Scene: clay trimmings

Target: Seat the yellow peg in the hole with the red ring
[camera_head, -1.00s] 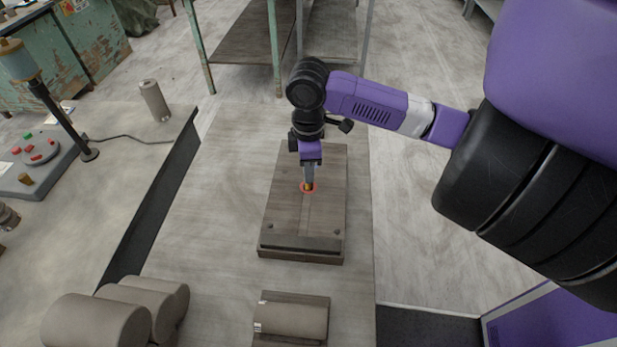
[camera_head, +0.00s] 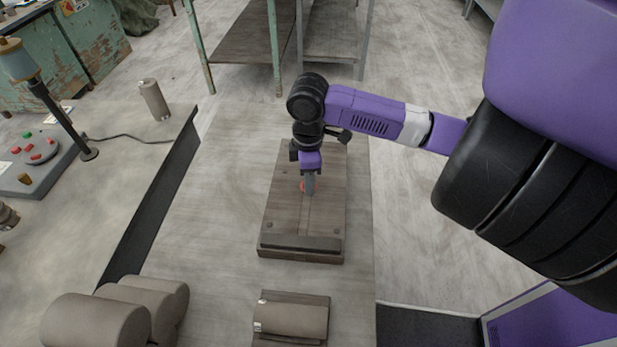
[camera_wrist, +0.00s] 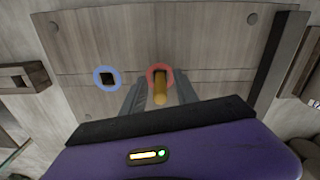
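The yellow peg (camera_wrist: 160,90) stands between the two fingers of my gripper (camera_wrist: 160,84) in the wrist view. The fingers lie close along both sides, and my gripper looks shut on it. Its far end is within the red ring (camera_wrist: 151,70); how deep it sits in the hole cannot be told. In the head view my gripper (camera_head: 309,192) points down at the wooden board (camera_head: 283,213), just over the red ring (camera_head: 302,187), and hides the peg. A blue ring (camera_wrist: 96,77) around a dark square hole lies left of the red ring.
The board lies on a pale worktable (camera_head: 220,200). A clay roll (camera_head: 291,318) on a small block is in front of it. Several clay cylinders (camera_head: 95,322) lie at the front left. A side table holds a grey panel with coloured buttons (camera_head: 38,170) and an upright cylinder (camera_head: 154,100).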

